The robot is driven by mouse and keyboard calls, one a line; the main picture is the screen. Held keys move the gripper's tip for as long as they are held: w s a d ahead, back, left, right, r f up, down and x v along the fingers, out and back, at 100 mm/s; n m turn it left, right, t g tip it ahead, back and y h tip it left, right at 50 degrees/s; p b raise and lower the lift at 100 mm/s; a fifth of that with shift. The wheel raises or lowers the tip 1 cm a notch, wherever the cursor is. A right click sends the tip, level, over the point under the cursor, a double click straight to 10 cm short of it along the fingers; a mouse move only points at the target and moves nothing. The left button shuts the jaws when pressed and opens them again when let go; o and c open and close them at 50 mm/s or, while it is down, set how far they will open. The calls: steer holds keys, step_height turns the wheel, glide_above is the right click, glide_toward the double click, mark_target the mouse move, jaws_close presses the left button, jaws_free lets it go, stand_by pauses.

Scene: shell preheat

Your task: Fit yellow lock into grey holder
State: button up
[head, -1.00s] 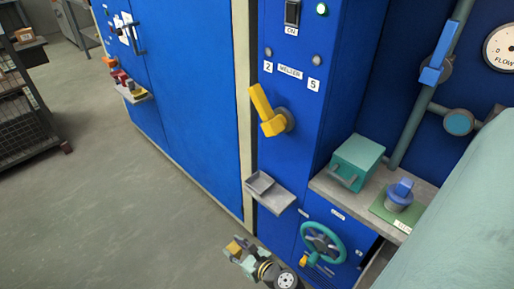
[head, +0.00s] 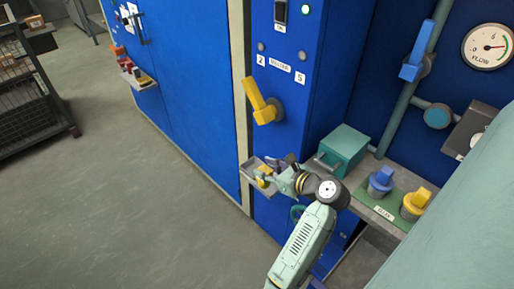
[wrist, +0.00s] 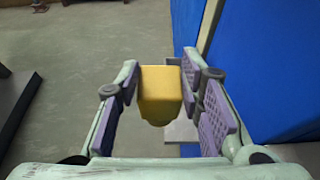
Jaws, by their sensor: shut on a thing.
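My gripper (head: 275,172) is shut on the yellow lock (head: 264,170). In the wrist view the yellow lock (wrist: 160,92) is a rounded yellow block between the purple pads of my gripper (wrist: 162,95). The grey holder (head: 247,176) appears as a small grey tray on the front of the blue cabinet column, partly hidden by my gripper. In the head view the lock overlaps the tray; I cannot tell whether they touch. In the wrist view a grey part of the holder (wrist: 182,132) shows beyond and below the lock.
A large yellow lever (head: 262,102) sticks out above the tray. To the right, a teal box (head: 345,147), a blue knob (head: 380,181) and a yellow knob (head: 416,203) stand on a grey ledge. A wire rack (head: 35,95) is far left. The floor at left is clear.

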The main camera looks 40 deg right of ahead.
steer(key=w+d+f+b, duration=0.1)
steer(key=w+b, duration=0.2)
steer(key=w+d+f+b, duration=0.1)
steer(key=w+f+b, duration=0.1)
steer(key=w, duration=0.1)
steer(key=w+d+f+b, duration=0.1)
steer(key=w+d+b, duration=0.1)
steer(key=w+b, duration=0.1)
steer(key=shift+w+f+b, duration=0.3)
steer(key=shift+w+f, duration=0.1)
steer(key=shift+w, duration=0.15)
steer(key=shift+r, duration=0.1)
steer(key=shift+p, duration=0.35)
steer(key=o, duration=1.2)
steer(key=shift+f, duration=0.25)
